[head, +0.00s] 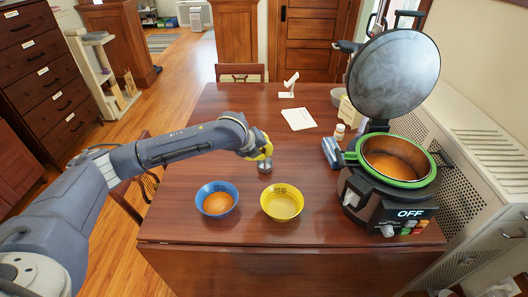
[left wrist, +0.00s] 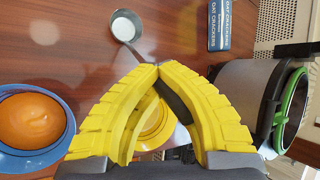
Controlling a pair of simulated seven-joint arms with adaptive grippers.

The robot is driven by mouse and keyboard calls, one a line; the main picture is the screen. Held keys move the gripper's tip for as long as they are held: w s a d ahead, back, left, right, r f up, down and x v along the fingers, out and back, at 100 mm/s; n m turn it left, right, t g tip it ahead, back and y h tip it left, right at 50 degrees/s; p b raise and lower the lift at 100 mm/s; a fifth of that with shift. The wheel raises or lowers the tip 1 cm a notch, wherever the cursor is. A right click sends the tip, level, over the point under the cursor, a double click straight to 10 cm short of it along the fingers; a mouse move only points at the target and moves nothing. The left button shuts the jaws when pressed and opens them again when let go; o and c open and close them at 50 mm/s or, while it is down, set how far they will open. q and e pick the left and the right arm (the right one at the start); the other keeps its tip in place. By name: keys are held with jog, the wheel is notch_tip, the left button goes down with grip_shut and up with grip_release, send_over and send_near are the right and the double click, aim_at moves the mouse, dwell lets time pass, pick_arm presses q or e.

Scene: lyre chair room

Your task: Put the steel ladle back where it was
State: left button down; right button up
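The steel ladle (head: 265,166) shows in the head view over the middle of the table, just below my left gripper (head: 263,150). In the left wrist view its round bowl (left wrist: 124,26) lies beyond the yellow fingertips (left wrist: 157,68), and its thin handle runs back between them. The fingertips are closed together on the handle, and a dark handle part shows between the fingers. I cannot tell whether the bowl touches the table. My right gripper is not in view.
A blue bowl (head: 230,204) with orange soup and a yellow bowl (head: 270,207) with pale contents stand in front. A large green-rimmed pot (head: 431,178) with orange soup and raised lid (head: 393,73) stands right, near a blue cracker box (head: 331,153). The table's left-back is clear.

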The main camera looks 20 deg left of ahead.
pick_arm(q)
jog(key=shift+f, duration=0.1)
jog(key=c, duration=1.6)
grip_release()
jog(key=shift+s+a+r, duration=0.1)
jog(key=shift+s+r, duration=0.1)
jog(key=shift+r, duration=0.2)
jog(key=v, duration=1.1)
jog(key=shift+s+r, duration=0.1)
jog(key=shift+s, duration=0.05)
